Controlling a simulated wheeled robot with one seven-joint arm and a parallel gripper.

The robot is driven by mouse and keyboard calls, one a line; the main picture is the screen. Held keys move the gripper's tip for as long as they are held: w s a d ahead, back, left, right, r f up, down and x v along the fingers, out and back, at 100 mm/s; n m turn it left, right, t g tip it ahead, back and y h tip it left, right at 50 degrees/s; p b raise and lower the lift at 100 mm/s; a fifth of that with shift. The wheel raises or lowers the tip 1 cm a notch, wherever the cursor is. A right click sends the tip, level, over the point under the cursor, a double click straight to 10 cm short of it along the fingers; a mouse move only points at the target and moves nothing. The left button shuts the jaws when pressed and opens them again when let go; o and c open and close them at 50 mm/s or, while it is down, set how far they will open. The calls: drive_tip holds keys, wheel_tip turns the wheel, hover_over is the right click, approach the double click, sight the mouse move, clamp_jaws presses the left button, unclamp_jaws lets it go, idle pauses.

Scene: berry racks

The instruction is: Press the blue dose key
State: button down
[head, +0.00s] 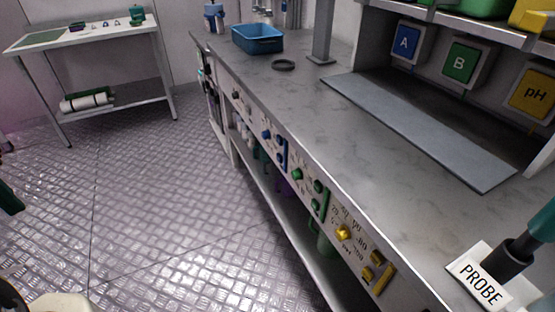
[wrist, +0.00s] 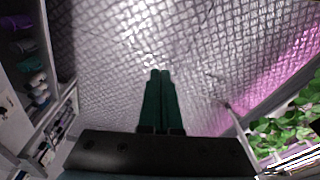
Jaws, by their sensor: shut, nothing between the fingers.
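The blue controls sit on the front panel of the long bench in the head view: a round blue knob (head: 266,134) and, just right of it, small blue keys (head: 281,157) on a blue-edged plate. Which key is the dose key is too small to read. In the wrist view my gripper (wrist: 160,73) has two long dark green fingers, shut together and empty, over the metal floor. It is apart from the panel, and the blue keys cannot be made out in the wrist view.
Green knobs (head: 298,174) and yellow keys (head: 377,258) share the bench front. The bench (head: 300,92) carries a blue tub (head: 257,39) and a PROBE label (head: 480,284). A side table (head: 85,38) stands far left. The floor (head: 150,190) between is clear. Leafy plants (wrist: 285,130) show in the wrist view.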

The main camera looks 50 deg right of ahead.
sight(279, 158)
idle(0.3)
drive_tip(key=w+d+f+m+h+b, duration=0.1)
drive_tip(key=w+d+f+m, duration=0.25)
drive_tip(key=d+f, duration=0.45)
drive_tip(key=w+d+f+m+h+b, duration=0.15)
drive_tip(key=d+f+m, duration=0.4)
drive_tip(key=d, duration=0.55)
drive_tip(key=s+d+f+m+h, duration=0.1)
drive_tip(key=s+d+f+h, duration=0.1)
drive_tip(key=d, duration=0.7)
drive_tip(key=s+d+f+m+g+h+b, duration=0.1)
drive_tip(key=s+d+f+m+h, duration=0.1)
drive_tip(key=d, duration=0.6)
drive_tip(key=s+d+f+m+g+h+b, duration=0.1)
drive_tip(key=s+d+f+h, duration=0.1)
drive_tip(key=d, duration=0.7)
wheel_tip(279, 158, down, 2)
drive_tip(key=shift+s+d+f+m+h, duration=0.25)
drive_tip(key=shift+s+d+m+h, duration=0.1)
drive_tip(key=shift+s, duration=0.4)
drive_tip(key=s+d, duration=0.3)
drive_tip(key=d, duration=0.5)
drive_tip(key=shift+b, duration=0.45)
drive_tip(key=shift+s+d, duration=0.15)
